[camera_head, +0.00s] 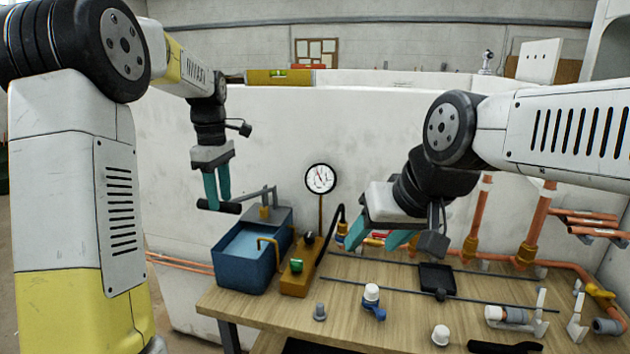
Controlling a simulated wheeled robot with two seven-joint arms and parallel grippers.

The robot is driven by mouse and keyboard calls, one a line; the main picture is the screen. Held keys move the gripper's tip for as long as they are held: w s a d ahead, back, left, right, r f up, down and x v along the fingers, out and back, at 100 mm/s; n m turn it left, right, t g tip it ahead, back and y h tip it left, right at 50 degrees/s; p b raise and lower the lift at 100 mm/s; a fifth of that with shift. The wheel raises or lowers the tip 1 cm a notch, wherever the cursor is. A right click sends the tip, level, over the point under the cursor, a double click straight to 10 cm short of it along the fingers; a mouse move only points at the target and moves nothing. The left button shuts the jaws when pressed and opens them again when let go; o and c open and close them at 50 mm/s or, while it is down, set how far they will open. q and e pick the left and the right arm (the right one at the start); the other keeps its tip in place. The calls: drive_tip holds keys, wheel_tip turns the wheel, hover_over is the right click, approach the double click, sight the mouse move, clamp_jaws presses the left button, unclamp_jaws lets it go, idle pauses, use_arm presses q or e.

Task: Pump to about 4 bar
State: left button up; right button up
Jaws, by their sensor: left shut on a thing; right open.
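The test pump has an open blue tank (245,258) with water in it, at the left end of the wooden bench. Its grey lever (258,194) reaches left from a post on the tank and ends in a black grip (232,208). My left gripper (217,200) is shut on this grip, fingers pointing down. The round white gauge (320,178) stands on a stem behind the pump. Its needle leans up and slightly left; the numbers are too small to read. My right gripper (384,240) is open and empty above the bench, right of the gauge.
A brass block with a green knob (297,265) and a black hose sits beside the tank. A blue-and-white valve (373,300), white caps (440,335) and a black tray (437,278) lie on the bench. Copper pipes (535,225) stand at the right.

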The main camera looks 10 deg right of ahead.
use_arm(q)
drive_tip(key=shift+w+d, duration=0.2)
drive_tip(key=shift+w, duration=0.05)
drive_tip(key=shift+s+a+f+t+h, duration=0.15)
drive_tip(key=shift+s+f+t, duration=0.15)
drive_tip(key=shift+f, duration=0.65)
drive_tip(key=shift+s+a+f+t+h, duration=0.1)
drive_tip(key=shift+s+f+t, duration=0.2)
drive_tip(key=shift+f, duration=0.65)
drive_tip(key=shift+s+a+f+t+h, duration=0.15)
drive_tip(key=shift+f+t, duration=0.25)
drive_tip(key=shift+f, duration=0.8)
